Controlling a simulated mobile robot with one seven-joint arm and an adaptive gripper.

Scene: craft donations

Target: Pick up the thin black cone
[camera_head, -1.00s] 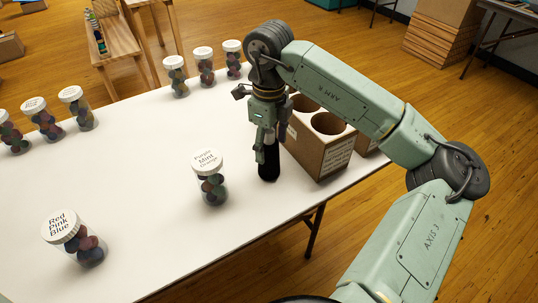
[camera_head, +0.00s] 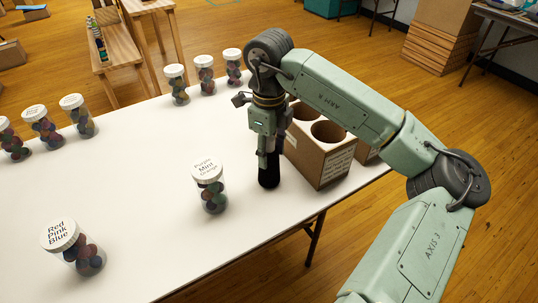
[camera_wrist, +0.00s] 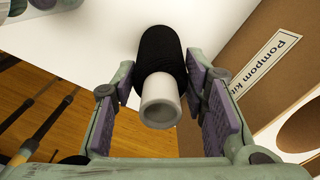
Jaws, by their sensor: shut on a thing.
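The thin black cone (camera_head: 269,172) stands upright on the white table near its right edge, beside a cardboard box. In the wrist view the cone (camera_wrist: 161,48) shows its black wound side and a pale hollow core end facing the camera. My gripper (camera_head: 267,152) points down over the cone from above. In the wrist view my gripper (camera_wrist: 160,85) has its two purple pads against opposite sides of the cone, shut on it. I see no clear gap between the cone's base and the table.
The cardboard box (camera_head: 318,163) with round holes and a "Pompom kit" label (camera_wrist: 268,65) stands close right of the cone. A Purple/Mint/Orange jar (camera_head: 211,192) stands to the left. A Red/Pink/Blue jar (camera_head: 75,246) is at front left. Several more jars line the back. The table's middle is clear.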

